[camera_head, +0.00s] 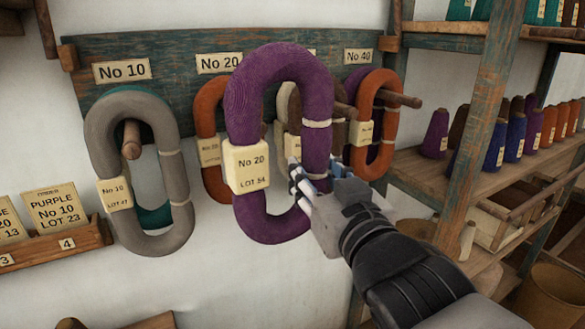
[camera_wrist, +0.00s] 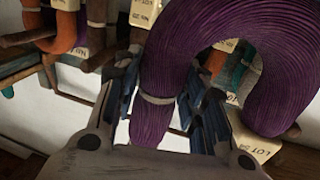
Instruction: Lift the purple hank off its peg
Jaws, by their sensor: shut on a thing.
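The purple hank (camera_head: 240,105) is a large upright loop with a cream tag reading No 20, LOT 54, in front of the peg board in the head view. My gripper (camera_head: 311,173) is shut on its lower right strand. In the wrist view, the purple hank (camera_wrist: 185,55) curves over the picture, and one strand passes between the two fingers of my gripper (camera_wrist: 166,105). No peg end shows through the loop in the head view; the peg under the No 20 sign (camera_head: 219,63) is hidden.
A grey hank (camera_head: 100,135) hangs on a peg (camera_head: 131,140) at left. Orange hanks (camera_head: 208,105) and other hanks hang behind the purple one. A shelf post (camera_head: 480,110) and yarn cones (camera_head: 493,145) stand at right.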

